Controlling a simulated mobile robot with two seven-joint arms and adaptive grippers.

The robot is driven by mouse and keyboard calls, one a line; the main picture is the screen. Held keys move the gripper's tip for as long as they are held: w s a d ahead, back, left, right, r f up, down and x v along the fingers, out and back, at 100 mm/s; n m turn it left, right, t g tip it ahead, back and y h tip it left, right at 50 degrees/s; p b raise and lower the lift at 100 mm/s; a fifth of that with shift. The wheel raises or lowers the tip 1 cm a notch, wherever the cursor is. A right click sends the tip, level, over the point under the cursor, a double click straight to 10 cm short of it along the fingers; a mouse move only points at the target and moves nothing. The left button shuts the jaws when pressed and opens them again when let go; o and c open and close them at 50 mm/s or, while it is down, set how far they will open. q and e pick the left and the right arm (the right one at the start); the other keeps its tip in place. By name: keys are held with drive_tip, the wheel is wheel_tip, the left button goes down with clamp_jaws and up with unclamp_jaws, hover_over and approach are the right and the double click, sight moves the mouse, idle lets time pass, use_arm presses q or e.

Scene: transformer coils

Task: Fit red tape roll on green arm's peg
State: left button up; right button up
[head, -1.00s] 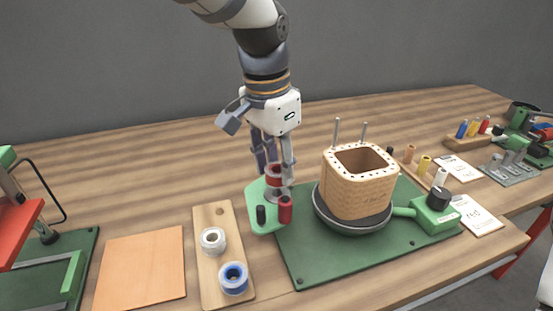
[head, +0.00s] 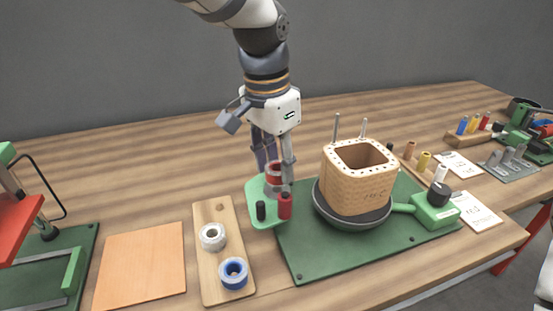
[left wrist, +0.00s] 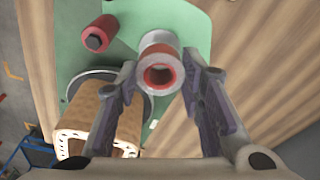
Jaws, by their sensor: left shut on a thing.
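The red tape roll (head: 273,168) is between the fingers of my left gripper (head: 274,165), over the green arm (head: 255,188) beside the coil. In the left wrist view the roll (left wrist: 160,76) shows as a red ring with a pale rim, and the gripper's fingers (left wrist: 163,88) flank it. A grey cylindrical part (head: 275,190) shows just below the roll. The peg is hard to make out, and I cannot tell whether the roll is around it. The green arm (left wrist: 185,20) also fills the top of the wrist view. My right gripper is not in view.
White (head: 212,237) and blue (head: 233,272) tape rolls lie on a wooden holder.

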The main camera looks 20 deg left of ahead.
use_arm(q)
drive_tip(key=shift+f, duration=0.2)
drive_tip(key=shift+f, duration=0.4)
drive_tip(key=shift+f, duration=0.3)
drive_tip(key=shift+f, duration=0.25)
idle(0.3)
drive_tip(key=o, duration=1.3)
drive_tip(key=shift+o, duration=0.2)
drive_tip(key=shift+r, duration=2.55)
